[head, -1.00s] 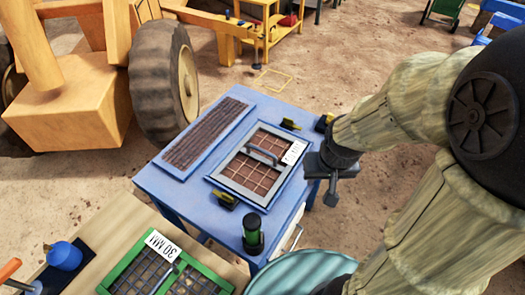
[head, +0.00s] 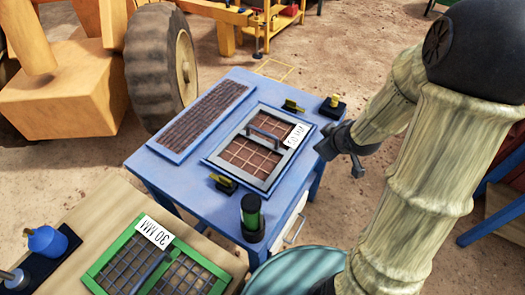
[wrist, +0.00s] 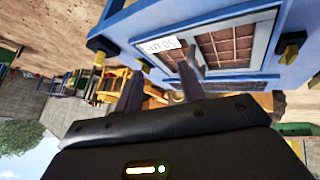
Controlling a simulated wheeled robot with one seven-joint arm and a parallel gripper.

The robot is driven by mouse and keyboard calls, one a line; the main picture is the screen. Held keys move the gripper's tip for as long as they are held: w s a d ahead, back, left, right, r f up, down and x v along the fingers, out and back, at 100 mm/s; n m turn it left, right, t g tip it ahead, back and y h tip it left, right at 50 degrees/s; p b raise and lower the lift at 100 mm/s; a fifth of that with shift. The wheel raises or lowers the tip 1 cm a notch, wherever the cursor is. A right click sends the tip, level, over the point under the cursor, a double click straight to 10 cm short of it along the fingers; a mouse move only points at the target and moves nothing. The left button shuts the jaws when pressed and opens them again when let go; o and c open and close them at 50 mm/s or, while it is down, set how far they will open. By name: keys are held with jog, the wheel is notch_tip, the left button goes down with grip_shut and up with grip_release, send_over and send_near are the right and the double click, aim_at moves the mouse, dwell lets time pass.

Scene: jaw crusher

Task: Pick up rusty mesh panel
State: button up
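The mesh panel (head: 258,150) with rusty brown mesh, a grey frame, a dark handle bar (head: 263,134) and a white label lies flat on the blue table (head: 215,195). In the wrist view the panel (wrist: 222,48) appears beyond my fingers, with its handle (wrist: 188,52) near the right fingertip. My gripper (head: 338,150) is beside the table's right edge in the head view, apart from the panel. In the wrist view my gripper (wrist: 160,78) has its two fingers apart with nothing seen between them.
A dark ribbed panel (head: 200,115) lies left on the table. Yellow-and-black clamps (head: 223,183) and a dark green cylinder (head: 252,215) stand around the panel. A green-framed panel (head: 95,272) marked 30 MM lies on the wooden table. A teal drum (head: 300,272) stands in front.

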jog(key=w+a+f+n+t+y+b, duration=0.2)
jog(key=a+f+n+t+y+b, duration=0.1)
jog(key=f+n+y+b, duration=0.3)
jog(key=n+y+b, duration=0.1)
jog(key=n+y, duration=0.1)
jog(key=shift+w+a+y, duration=0.3)
jog(key=b, duration=0.1)
send_over(278, 151)
jog(key=f, duration=0.3)
jog(key=shift+s+d+f, duration=0.15)
jog(key=shift+s+f, duration=0.2)
jog(key=shift+w+f, duration=0.1)
jog(key=shift+w, duration=0.25)
jog(key=shift+s+a, duration=0.1)
jog(key=shift+a, duration=0.15)
